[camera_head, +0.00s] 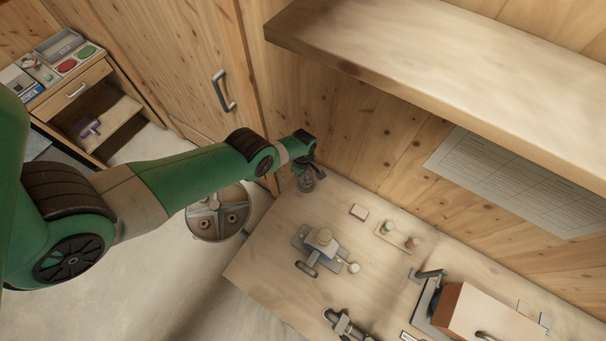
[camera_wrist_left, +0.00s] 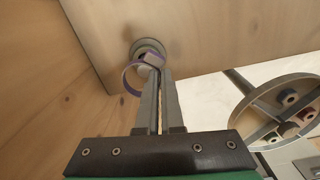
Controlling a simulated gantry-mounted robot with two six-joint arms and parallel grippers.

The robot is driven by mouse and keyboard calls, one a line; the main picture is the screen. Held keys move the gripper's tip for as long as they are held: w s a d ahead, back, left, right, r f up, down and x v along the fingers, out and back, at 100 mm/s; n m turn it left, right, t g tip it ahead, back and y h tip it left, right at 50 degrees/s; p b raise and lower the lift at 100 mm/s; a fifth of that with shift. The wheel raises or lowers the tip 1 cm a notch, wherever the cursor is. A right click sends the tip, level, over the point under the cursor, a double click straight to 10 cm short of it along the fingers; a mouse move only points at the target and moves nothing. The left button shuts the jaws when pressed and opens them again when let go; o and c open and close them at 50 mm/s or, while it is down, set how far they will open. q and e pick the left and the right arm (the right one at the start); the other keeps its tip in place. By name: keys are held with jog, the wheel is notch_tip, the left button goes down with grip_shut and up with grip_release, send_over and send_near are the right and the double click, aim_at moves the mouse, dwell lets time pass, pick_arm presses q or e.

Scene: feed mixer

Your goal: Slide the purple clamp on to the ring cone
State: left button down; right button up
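My left gripper (camera_head: 309,172) is over the table's far left corner by the wall. In the left wrist view its fingers (camera_wrist_left: 153,80) are closed together on the small block of the thin purple clamp ring (camera_wrist_left: 126,76). A grey round stepped piece, which looks like the ring cone (camera_wrist_left: 148,46), lies just beyond the fingertips. It also shows below the gripper in the head view (camera_head: 306,185). The ring overlaps the cone's lower edge in the wrist view; I cannot tell whether they touch. I cannot make out my right gripper in the head view.
A wooden shelf (camera_head: 420,60) juts from the wall above the table. A small machine (camera_head: 322,242), pegs on a board (camera_head: 398,236) and a brown-ended box (camera_head: 480,318) stand on the table. A round spoked drum (camera_head: 217,222) is beside the table. A purple item (camera_head: 90,128) lies in the cabinet.

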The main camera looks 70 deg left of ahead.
pick_arm(q)
jog(key=shift+f+b, duration=2.25)
jog(key=shift+f, duration=0.35)
jog(key=c, duration=1)
grip_release()
jog(key=shift+r, duration=0.1)
notch_tip(320, 180, up, 12)
jog(key=p, duration=1.1)
jog(key=shift+s+f, duration=0.1)
jog(key=shift+f, duration=0.25)
jog(key=shift+s+d, duration=0.1)
